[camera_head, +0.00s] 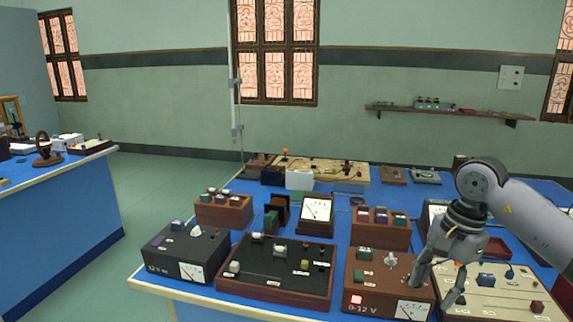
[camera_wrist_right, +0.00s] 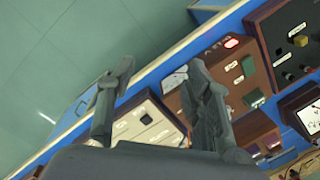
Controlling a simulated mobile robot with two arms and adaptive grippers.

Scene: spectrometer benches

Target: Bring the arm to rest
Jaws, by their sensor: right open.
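My right gripper (camera_head: 437,284) hangs from my right arm at the right of the head view, fingers pointing down. It is above the gap between the brown 0-12 V box (camera_head: 362,283) and the cream panel (camera_head: 508,303). In the right wrist view the gripper (camera_wrist_right: 158,90) shows two fingers spread apart with nothing between them. The brown box (camera_wrist_right: 225,75) and the cream panel (camera_wrist_right: 140,122) lie below it. The left gripper is not in view.
The blue bench (camera_head: 140,283) is crowded with a black 12 V box (camera_head: 187,251), a black board (camera_head: 277,272), a white meter (camera_head: 316,209) and wooden blocks. A second blue bench (camera_head: 60,220) stands at left. Open floor (camera_head: 160,190) lies between the benches.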

